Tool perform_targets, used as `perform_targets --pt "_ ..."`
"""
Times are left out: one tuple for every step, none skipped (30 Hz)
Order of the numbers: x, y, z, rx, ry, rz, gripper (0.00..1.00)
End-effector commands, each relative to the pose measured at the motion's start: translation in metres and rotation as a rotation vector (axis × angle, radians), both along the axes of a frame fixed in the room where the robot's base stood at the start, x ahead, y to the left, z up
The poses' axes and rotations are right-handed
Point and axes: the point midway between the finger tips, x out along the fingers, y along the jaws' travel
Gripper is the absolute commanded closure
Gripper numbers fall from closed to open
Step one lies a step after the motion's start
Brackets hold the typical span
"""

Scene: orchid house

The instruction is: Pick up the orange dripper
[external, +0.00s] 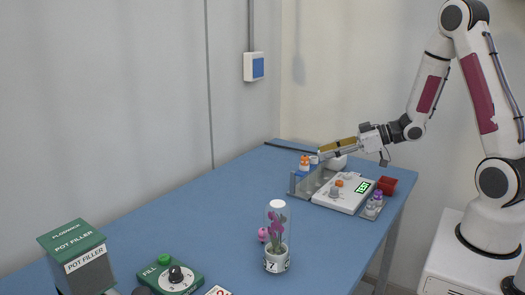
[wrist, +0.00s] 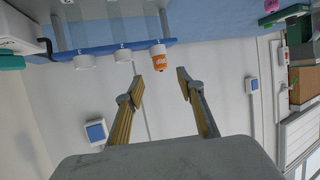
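A small orange item, which looks like the orange dripper (external: 304,161), stands at the far left end of a grey and blue rack in the external view. In the wrist view the orange dripper (wrist: 158,62) hangs inverted at the picture's top, at the end of a row of white-ended holders. My gripper (wrist: 161,76) is open, with its two yellow-sided fingers apart and nothing between them. In the external view my gripper (external: 321,153) reaches left above the rack, close to the orange dripper and apart from it as far as I can tell.
A white device with a green display (external: 345,192) stands beside the rack, with another orange-topped piece (external: 339,183) on it. A red cup (external: 387,185) and purple-topped bottles (external: 375,202) are at right. A flower in a clear tube (external: 277,237) stands in front. The table's middle is clear.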

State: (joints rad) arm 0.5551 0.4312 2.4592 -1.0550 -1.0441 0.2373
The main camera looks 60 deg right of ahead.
Motion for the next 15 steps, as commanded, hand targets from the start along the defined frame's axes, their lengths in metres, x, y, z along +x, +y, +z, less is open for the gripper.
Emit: perform_targets --pt "0.0 0.0 0.0 0.0 0.0 0.0 0.62" --pt "0.0 0.0 0.0 0.0 0.0 0.0 0.62" --pt "0.0 0.0 0.0 -0.001 0.001 -0.001 0.62" --pt "0.0 0.0 0.0 -0.001 0.001 -0.001 0.62" --pt "0.0 0.0 0.0 -0.001 0.001 -0.001 0.62" --pt "0.0 0.0 0.0 -0.001 0.001 -0.001 0.62" --pt "0.001 0.0 0.0 -0.001 0.001 -0.001 0.62" --pt "0.001 0.001 -0.001 -0.002 0.0 -0.001 0.62" --pt "0.003 0.001 -0.001 -0.002 0.001 0.0 0.62" --pt "0.004 0.002 -0.002 -0.002 0.001 0.0 0.62" --pt "0.005 0.002 -0.003 -0.002 0.001 0.0 0.62" --pt "0.008 0.003 -0.004 -0.001 0.002 0.001 0.62" --pt "0.01 0.004 -0.005 0.0 0.002 0.001 0.62" --pt "0.012 0.005 -0.006 0.0 0.002 0.001 0.62" --pt "0.014 0.006 -0.007 0.0 0.002 0.001 0.62"
